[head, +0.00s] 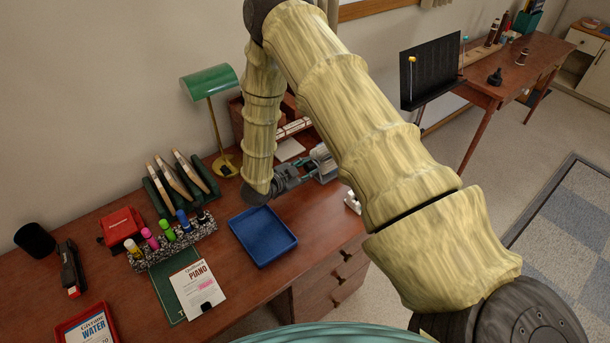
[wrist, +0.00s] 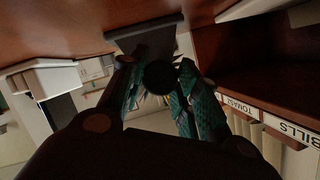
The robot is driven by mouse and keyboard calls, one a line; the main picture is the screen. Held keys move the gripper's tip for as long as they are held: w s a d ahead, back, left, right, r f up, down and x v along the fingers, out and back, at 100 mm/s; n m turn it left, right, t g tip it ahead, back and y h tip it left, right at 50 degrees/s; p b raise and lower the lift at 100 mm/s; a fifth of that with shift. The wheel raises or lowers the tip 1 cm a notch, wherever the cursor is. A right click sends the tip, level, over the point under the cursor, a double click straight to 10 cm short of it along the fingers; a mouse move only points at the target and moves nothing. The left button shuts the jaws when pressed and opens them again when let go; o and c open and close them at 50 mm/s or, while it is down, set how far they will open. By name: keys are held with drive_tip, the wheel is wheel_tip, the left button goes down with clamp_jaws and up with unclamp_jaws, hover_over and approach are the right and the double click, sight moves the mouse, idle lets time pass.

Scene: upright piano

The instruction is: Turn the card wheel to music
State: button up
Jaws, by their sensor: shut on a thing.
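The card wheel (head: 322,162) stands on the desk, a grey and white device partly hidden behind my arm in the head view. My gripper (head: 305,176) reaches it from the left at low height. In the wrist view, my gripper's teal fingers (wrist: 160,85) are shut on a dark round knob (wrist: 158,77) in front of a grey part of the wheel (wrist: 150,38). The wheel's cards and any words on them cannot be read in either view.
A wooden desk organiser with labels "TOMASZ" and "BILLS" (wrist: 285,125) is close on the right in the wrist view. A green lamp (head: 210,82) and blue tray (head: 262,236) are near my wrist. A marker rack (head: 172,243) stands further left.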

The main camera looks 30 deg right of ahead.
drive_tip(key=m+t+b, duration=0.1)
drive_tip(key=m+b, duration=0.1)
drive_tip(key=b, duration=0.1)
drive_tip(key=f+m+t+b, duration=0.1)
drive_tip(key=m+b, duration=0.1)
drive_tip(key=b, duration=0.1)
drive_tip(key=shift+s+h+b, duration=0.1)
drive_tip(key=shift+h+b, duration=0.2)
drive_tip(key=shift+b, duration=0.05)
drive_tip(key=m+t+b, duration=0.1)
drive_tip(key=m+b, duration=0.1)
drive_tip(key=b, duration=0.1)
drive_tip(key=shift+h+b, duration=0.4)
drive_tip(key=shift+r+m+t+b, duration=0.15)
drive_tip(key=shift+m+t+b, duration=0.25)
drive_tip(key=shift+m+b, duration=0.55)
drive_tip(key=shift+r+h, duration=0.1)
drive_tip(key=shift+h, duration=0.2)
drive_tip(key=o, duration=1)
drive_tip(key=shift+s+a, duration=0.1)
drive_tip(key=v, duration=1.1)
drive_tip(key=shift+s+a+r, duration=0.1)
drive_tip(key=shift+s+a, duration=0.1)
drive_tip(key=shift+a, duration=0.15)
